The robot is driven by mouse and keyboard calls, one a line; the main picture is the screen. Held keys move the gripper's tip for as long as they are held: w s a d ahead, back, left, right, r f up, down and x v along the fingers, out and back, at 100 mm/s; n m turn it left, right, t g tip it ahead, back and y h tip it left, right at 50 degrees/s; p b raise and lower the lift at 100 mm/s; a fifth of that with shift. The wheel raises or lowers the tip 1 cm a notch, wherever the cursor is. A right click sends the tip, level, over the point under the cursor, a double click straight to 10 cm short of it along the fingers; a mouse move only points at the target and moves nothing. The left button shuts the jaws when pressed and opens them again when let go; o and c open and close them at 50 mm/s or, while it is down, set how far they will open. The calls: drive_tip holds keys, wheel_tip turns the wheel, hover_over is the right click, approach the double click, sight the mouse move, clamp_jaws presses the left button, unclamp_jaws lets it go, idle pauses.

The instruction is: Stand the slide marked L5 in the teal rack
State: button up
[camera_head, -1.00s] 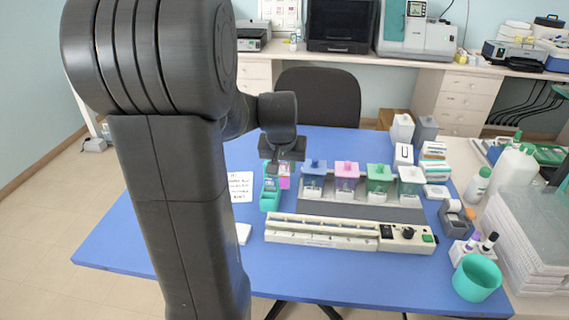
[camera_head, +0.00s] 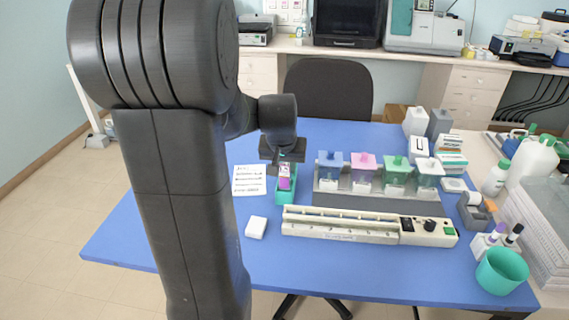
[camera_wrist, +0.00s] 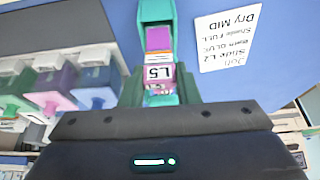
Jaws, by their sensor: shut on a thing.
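The slide marked L5 (camera_wrist: 158,73) is held in my gripper (camera_wrist: 161,97), with its label upside down in the wrist view. In the head view the slide (camera_head: 285,178) shows a pale label above a magenta patch. The teal rack (camera_head: 287,197) stands on the blue table below the gripper (camera_head: 284,162), and the slide overlaps it. The rack's end (camera_wrist: 156,11) shows beyond the slide in the wrist view. The slide's lower end is not clear, so I cannot tell whether it is in a slot. The fingertips are partly hidden.
A printed note (camera_head: 249,180) lies left of the rack, and a white block (camera_head: 256,227) lies in front. A row of staining jars (camera_head: 363,170) stands right of the rack, behind a long cream device (camera_head: 340,224). A teal cup (camera_head: 502,270) stands at the front right.

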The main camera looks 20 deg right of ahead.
sight(284, 176)
drive_tip(key=shift+f+b, duration=1.4)
drive_tip(key=shift+f, duration=0.65)
drive_tip(key=shift+f, duration=0.3)
drive_tip(key=o, duration=1.1)
drive_tip(key=shift+o, duration=0.2)
drive_tip(key=shift+r, duration=0.1)
drive_tip(key=v, duration=1.3)
drive_tip(key=shift+r, duration=0.35)
drive_tip(key=shift+a+f, duration=0.1)
